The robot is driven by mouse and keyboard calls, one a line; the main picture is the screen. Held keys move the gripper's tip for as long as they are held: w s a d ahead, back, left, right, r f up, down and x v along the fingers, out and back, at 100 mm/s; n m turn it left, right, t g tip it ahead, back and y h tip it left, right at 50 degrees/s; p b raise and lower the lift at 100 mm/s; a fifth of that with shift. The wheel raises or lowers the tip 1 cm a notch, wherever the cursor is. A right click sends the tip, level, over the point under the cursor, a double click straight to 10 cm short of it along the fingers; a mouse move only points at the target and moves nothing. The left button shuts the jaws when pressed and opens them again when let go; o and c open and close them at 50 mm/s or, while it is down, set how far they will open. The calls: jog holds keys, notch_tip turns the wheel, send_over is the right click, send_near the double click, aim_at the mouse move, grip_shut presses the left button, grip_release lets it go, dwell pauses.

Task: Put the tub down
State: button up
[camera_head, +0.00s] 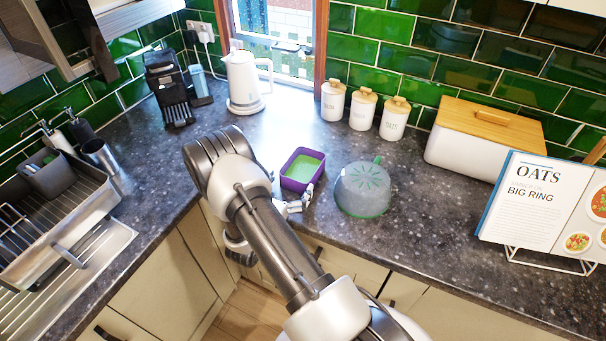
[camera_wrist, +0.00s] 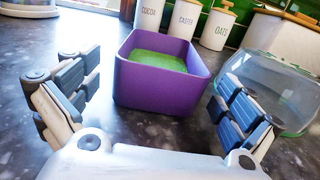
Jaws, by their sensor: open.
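The purple tub (camera_head: 290,183) with green contents stands upright on the dark speckled counter (camera_head: 240,154). In the wrist view the tub (camera_wrist: 158,92) is centred just beyond my gripper's fingers. My gripper (camera_wrist: 152,115) is open, its two fingers wide apart to the left and right of the tub's near end. No finger appears to touch the tub. In the head view my gripper (camera_head: 293,205) is at the tub's near right side, partly hidden by my arm.
A clear dome with a green rim (camera_head: 362,190) stands close to the right of the tub. White canisters (camera_head: 362,108), a kettle (camera_head: 243,82) and a bread bin (camera_head: 478,145) line the back. An open cookbook (camera_head: 530,200) stands at the right. Counter left of the tub is clear.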

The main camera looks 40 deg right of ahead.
aim_at(299, 170)
jog(key=x, duration=0.2)
jog(key=r+x, duration=0.1)
jog(key=x, duration=0.2)
jog(key=shift+s+b, duration=0.2)
jog(key=shift+b, duration=0.2)
jog(key=shift+w+d, duration=0.2)
jog(key=shift+d, duration=0.1)
jog(key=c, duration=1.2)
notch_tip(299, 170, up, 20)
jog(key=p, duration=0.4)
jog(key=shift+p, duration=0.3)
